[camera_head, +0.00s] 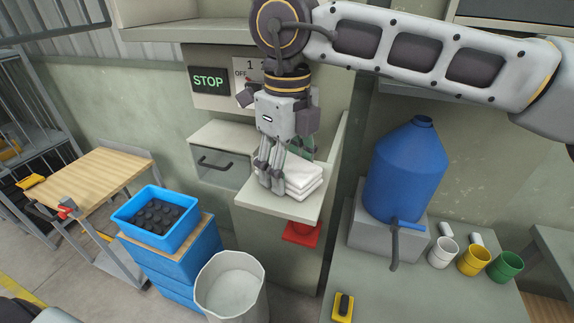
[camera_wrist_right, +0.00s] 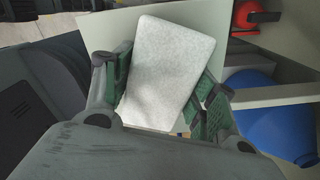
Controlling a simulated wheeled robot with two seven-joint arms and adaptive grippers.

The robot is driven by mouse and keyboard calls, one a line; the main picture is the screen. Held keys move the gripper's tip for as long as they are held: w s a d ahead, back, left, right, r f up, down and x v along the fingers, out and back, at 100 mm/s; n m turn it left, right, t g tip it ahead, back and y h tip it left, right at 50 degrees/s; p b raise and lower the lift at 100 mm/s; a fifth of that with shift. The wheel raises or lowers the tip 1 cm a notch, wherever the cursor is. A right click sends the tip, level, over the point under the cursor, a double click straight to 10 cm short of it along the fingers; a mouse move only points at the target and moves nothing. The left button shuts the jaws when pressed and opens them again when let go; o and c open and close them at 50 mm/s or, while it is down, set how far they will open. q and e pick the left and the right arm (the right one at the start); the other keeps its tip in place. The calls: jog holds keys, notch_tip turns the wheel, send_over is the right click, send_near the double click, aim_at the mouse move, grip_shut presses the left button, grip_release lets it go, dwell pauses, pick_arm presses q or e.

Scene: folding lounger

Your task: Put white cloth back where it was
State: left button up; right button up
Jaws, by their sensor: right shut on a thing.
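Folded white cloth (camera_head: 303,176) lies in a small stack on the pale shelf (camera_head: 290,207), below the STOP sign. My right gripper (camera_head: 268,178) points down at the stack's left side, its fingers low over the shelf. In the right wrist view, the white cloth (camera_wrist_right: 168,70) is a flat pale rectangle, tilted, between the green-padded fingers of the right gripper (camera_wrist_right: 165,88), which is shut on it. The gripper hides part of the stack in the head view. I cannot tell whether the held cloth touches the shelf. My left gripper is not in view.
A blue jug (camera_head: 405,170) with a tap stands right of the shelf, near several cups (camera_head: 473,260). A white bin (camera_head: 230,289) and a blue tray (camera_head: 154,219) are at lower left. A red object (camera_head: 301,234) is under the shelf. A wooden-topped cart (camera_head: 95,182) stands left.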

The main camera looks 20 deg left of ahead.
aim_at(287, 162)
jog(key=shift+f, duration=0.15)
jog(key=o, duration=1.2)
jog(key=shift+c, duration=0.2)
jog(key=shift+r, duration=0.2)
notch_tip(287, 162, up, 12)
jog(key=shift+b, duration=0.4)
